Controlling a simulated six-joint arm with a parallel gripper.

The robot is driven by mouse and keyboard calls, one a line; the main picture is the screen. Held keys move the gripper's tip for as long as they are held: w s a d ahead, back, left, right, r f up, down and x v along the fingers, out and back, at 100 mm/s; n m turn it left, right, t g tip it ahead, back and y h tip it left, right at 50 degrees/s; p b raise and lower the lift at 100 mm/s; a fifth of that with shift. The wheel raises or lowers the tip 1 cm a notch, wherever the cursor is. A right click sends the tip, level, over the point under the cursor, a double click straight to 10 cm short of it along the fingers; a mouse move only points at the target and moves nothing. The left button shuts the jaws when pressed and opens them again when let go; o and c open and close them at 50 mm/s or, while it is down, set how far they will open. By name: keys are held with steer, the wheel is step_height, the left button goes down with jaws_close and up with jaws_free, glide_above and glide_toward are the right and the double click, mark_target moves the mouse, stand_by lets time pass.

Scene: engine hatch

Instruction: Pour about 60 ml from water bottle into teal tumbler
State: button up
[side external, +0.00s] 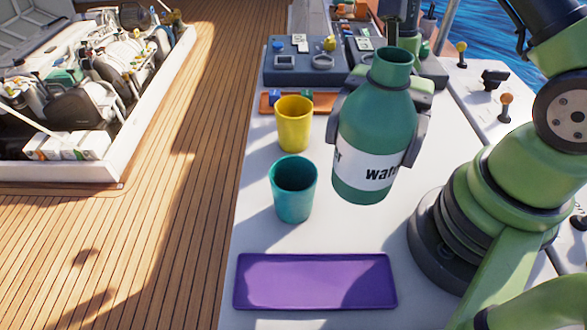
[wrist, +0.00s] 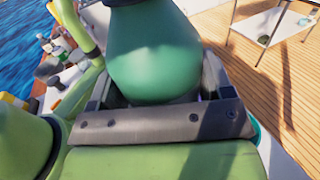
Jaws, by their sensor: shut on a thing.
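The water bottle (side external: 372,134) is green with a white label and an open neck. It is upright or nearly so, and looks lifted above the white worktop. My gripper (side external: 376,130) is shut around its body, one finger on each side. In the wrist view, the bottle (wrist: 155,60) fills the upper middle, between the fingers. The teal tumbler (side external: 293,190) stands upright on the worktop, to the left of and nearer than the bottle. In the wrist view a small teal edge, perhaps the tumbler, shows beside my gripper. The liquid levels are hidden.
A yellow cup (side external: 294,124) stands behind the teal tumbler. A purple tray (side external: 315,281) lies at the front of the worktop (side external: 260,235). Control panels (side external: 315,62) and an orange tray (side external: 268,103) are at the back. An open engine hatch (side external: 100,80) is in the wooden deck at left.

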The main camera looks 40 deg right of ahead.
steer(key=shift+s+a+n+g, duration=0.15)
steer(key=shift+s+n+g, duration=0.15)
steer(key=shift+s+g, duration=0.2)
step_height(320, 180, down, 11)
steer(key=shift+w, duration=0.15)
stand_by(0.5)
